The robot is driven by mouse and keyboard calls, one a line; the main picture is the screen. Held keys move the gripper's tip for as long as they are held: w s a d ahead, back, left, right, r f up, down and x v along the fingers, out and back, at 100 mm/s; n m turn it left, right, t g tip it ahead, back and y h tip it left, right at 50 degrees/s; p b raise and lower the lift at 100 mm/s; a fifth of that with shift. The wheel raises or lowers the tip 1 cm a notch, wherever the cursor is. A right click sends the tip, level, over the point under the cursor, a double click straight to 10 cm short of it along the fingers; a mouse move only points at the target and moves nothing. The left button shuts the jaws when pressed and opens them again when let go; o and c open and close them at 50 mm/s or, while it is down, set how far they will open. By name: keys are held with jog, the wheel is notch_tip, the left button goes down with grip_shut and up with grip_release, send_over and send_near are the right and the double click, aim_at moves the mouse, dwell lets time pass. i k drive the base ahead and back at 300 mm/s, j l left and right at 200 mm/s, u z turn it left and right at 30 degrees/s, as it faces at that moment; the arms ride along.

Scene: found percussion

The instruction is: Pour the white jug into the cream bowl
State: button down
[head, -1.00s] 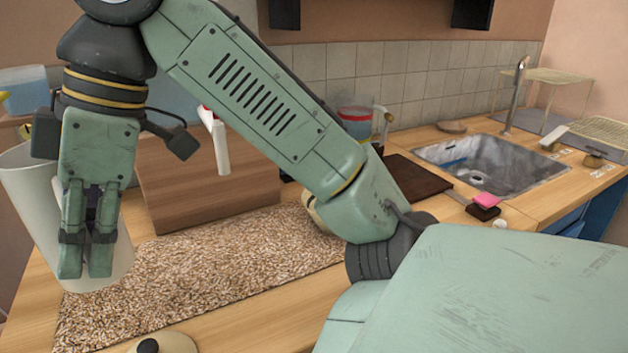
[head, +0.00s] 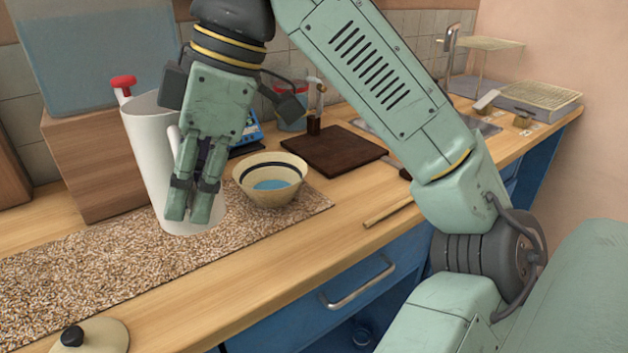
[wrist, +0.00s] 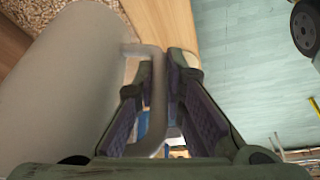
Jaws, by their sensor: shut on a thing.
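The white jug (head: 150,150) is tall and nearly upright in the head view, and my gripper (head: 192,205) is in front of its right side. In the wrist view my gripper (wrist: 165,115) is shut on the jug's handle (wrist: 155,95), with the jug's body (wrist: 65,85) at the left. The cream bowl (head: 262,198) has a dark band inside and some blue at its bottom. The jug's contents are hidden.
A speckled mat (head: 150,265) covers the counter's front left. A lid with a black knob (head: 90,336) lies at the front edge. A dark board (head: 333,152) and a wooden stick (head: 388,212) lie right of the bowl. A wooden box (head: 95,160) stands behind the jug.

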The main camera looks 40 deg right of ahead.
aim_at(270, 179)
jog(key=i+l+z, duration=0.2)
jog(key=z, duration=0.2)
jog(key=i+l+z, duration=0.15)
jog(key=z, duration=0.3)
jog(key=k+l+z, duration=0.3)
jog(key=k+z, duration=0.2)
jog(key=k+l+z, duration=0.5)
